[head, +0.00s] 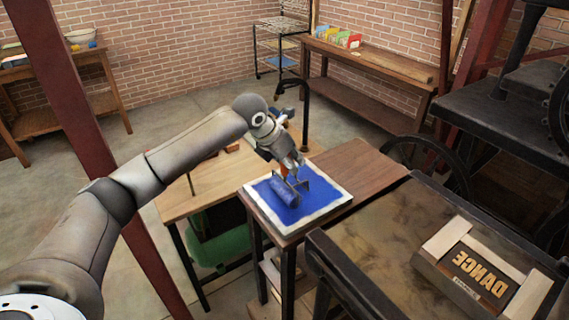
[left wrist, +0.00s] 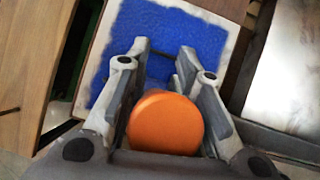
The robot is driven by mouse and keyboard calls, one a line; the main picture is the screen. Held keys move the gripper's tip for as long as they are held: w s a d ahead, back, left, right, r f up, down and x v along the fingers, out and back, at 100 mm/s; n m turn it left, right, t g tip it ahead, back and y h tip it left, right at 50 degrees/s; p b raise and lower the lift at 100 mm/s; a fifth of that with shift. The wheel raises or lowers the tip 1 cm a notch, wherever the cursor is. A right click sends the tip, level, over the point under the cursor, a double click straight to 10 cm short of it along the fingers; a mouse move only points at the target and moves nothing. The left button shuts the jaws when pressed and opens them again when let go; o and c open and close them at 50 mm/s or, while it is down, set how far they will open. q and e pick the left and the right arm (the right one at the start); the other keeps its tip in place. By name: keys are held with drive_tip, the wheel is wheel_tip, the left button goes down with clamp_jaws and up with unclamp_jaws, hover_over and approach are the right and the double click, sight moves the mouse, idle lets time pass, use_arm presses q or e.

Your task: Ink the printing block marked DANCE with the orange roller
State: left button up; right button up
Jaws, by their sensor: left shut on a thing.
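The printing block marked DANCE (head: 480,275) lies in a pale wooden frame on the press bed at the lower right of the head view. My left gripper (head: 291,160) is shut on the orange handle of the roller, which shows as a round orange end (left wrist: 165,122) in the left wrist view. The roller's cylinder (head: 284,191) is covered in blue and is at the blue ink slab (head: 315,205); I cannot tell whether it touches. The slab has a white border (left wrist: 98,62). My right gripper is not in view.
The slab sits on a small brown table (head: 370,163) beside the press bed (head: 380,235). A dark red post (head: 150,262) stands at the left. A black press with a wheel (head: 425,160) is at the right. A light wooden bench (head: 215,183) stands behind.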

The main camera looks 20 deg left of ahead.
use_arm(q)
drive_tip(key=shift+w+d+b, duration=0.65)
drive_tip(key=shift+w+d, duration=1.3)
drive_tip(key=shift+w, duration=1.45)
drive_tip(key=b, duration=0.2)
hover_over(280, 187)
drive_tip(key=w+d, duration=0.2)
drive_tip(key=w, duration=0.1)
drive_tip(key=shift+r, duration=0.1)
drive_tip(key=shift+s+a+b, duration=0.25)
drive_tip(key=shift+s+a, duration=0.25)
drive_tip(key=shift+s, duration=0.3)
drive_tip(key=shift+s+a+b, duration=0.2)
drive_tip(key=shift+s+a, duration=0.3)
drive_tip(key=shift+s, duration=0.25)
